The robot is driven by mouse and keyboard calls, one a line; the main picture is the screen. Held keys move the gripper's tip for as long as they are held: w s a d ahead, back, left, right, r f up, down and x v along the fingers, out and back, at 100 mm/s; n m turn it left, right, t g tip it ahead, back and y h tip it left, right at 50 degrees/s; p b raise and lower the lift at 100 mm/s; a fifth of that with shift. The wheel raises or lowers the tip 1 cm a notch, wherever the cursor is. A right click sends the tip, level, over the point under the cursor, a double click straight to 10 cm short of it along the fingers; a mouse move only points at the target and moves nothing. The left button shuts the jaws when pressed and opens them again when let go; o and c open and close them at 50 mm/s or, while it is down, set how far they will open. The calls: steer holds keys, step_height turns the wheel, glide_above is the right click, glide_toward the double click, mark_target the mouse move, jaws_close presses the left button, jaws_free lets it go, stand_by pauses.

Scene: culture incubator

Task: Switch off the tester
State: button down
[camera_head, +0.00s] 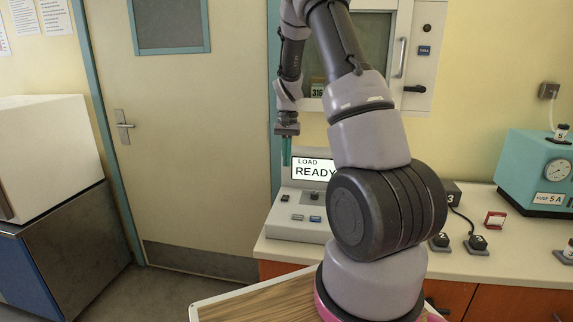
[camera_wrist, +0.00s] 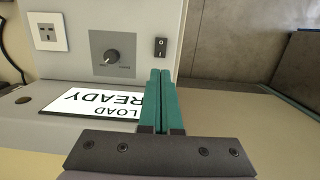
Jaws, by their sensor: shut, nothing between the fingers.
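The tester appears to be the grey console (camera_head: 300,229) on the counter, with a lit screen (camera_head: 313,169) reading LOAD READY. In the wrist view the screen (camera_wrist: 92,103) is upside down. Above it in that view are a round knob (camera_wrist: 112,57) and a black rocker switch (camera_wrist: 160,47) marked O and I; which side is pressed I cannot tell. My gripper (camera_head: 287,164) is shut and empty, pointing down by the screen's left edge. In the wrist view its teal fingertips (camera_wrist: 161,72) appear just below the switch; contact is not visible.
A socket plate (camera_wrist: 47,32) sits beside the knob. A wall cabinet (camera_head: 420,60) hangs behind my arm. A teal box with a dial (camera_head: 540,165), a small red item (camera_head: 495,219) and black plugs stand on the counter (camera_head: 500,262) to the right. The door (camera_head: 180,150) is left of the console.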

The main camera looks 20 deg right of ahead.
mark_target(285, 198)
steer(key=r, duration=0.2)
steer(key=s+r, duration=0.1)
steer(key=shift+a+r, duration=0.2)
steer(key=shift+a, duration=0.1)
stand_by(0.3)
steer(key=f, duration=0.4)
steer(key=s+f, duration=0.1)
steer(key=f, duration=0.4)
steer(key=a+f, duration=0.1)
steer(key=f, duration=0.4)
steer(key=shift+s, duration=0.15)
steer(key=shift+s+a+f, duration=0.1)
steer(key=shift+s+f, duration=0.05)
steer(key=shift+f, duration=0.05)
